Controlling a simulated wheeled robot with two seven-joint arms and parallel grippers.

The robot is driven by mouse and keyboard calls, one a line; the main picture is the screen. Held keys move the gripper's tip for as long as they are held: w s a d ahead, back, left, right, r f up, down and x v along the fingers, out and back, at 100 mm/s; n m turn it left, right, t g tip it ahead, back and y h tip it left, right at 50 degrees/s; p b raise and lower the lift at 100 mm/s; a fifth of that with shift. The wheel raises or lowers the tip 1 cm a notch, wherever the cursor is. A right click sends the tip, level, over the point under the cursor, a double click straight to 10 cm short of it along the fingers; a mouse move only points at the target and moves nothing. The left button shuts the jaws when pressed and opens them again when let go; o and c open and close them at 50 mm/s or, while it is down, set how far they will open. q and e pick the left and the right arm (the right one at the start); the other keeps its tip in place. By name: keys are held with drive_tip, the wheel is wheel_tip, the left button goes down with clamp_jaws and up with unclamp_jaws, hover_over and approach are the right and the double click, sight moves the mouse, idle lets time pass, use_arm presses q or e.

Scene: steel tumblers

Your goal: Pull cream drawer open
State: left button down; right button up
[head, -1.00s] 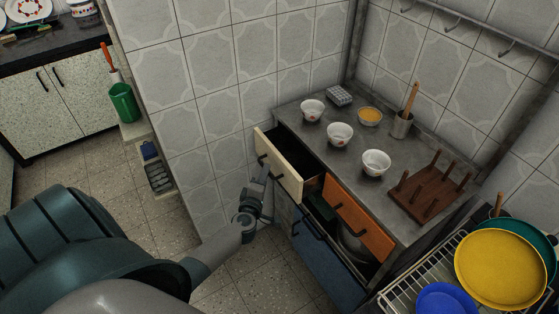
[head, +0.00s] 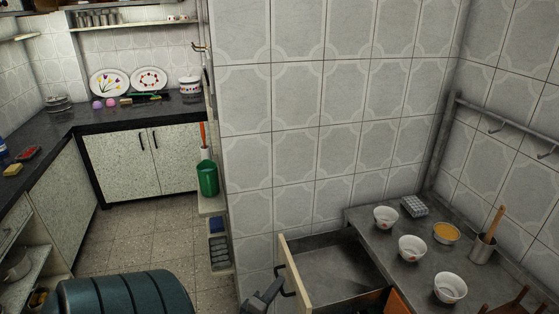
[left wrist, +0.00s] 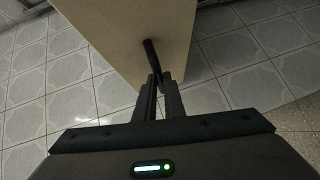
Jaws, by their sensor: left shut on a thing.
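The cream drawer (head: 296,272) stands pulled out of the grey counter, and its grey, empty-looking inside shows. Its dark bar handle (head: 284,279) is on the front. My left gripper (head: 278,291) is at this handle, low in the head view; the lower part of the arm is cut off. In the left wrist view, the left gripper (left wrist: 160,86) is shut on the dark handle (left wrist: 151,53), with the cream drawer front (left wrist: 125,35) just beyond. My right gripper is not in view.
An orange drawer front (head: 397,303) shows beside the cream drawer. On the counter stand several white bowls (head: 412,249), a bowl with orange contents (head: 446,233), a utensil pot (head: 482,250) and a grey egg-tray-like block (head: 414,206). A tiled wall (head: 300,110) rises behind.

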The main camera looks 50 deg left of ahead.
use_arm(q)
drive_tip(key=c, duration=1.8)
unclamp_jaws()
drive_tip(key=shift+c, duration=0.2)
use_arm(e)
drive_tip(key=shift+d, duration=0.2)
use_arm(q)
drive_tip(key=shift+s+d, duration=0.1)
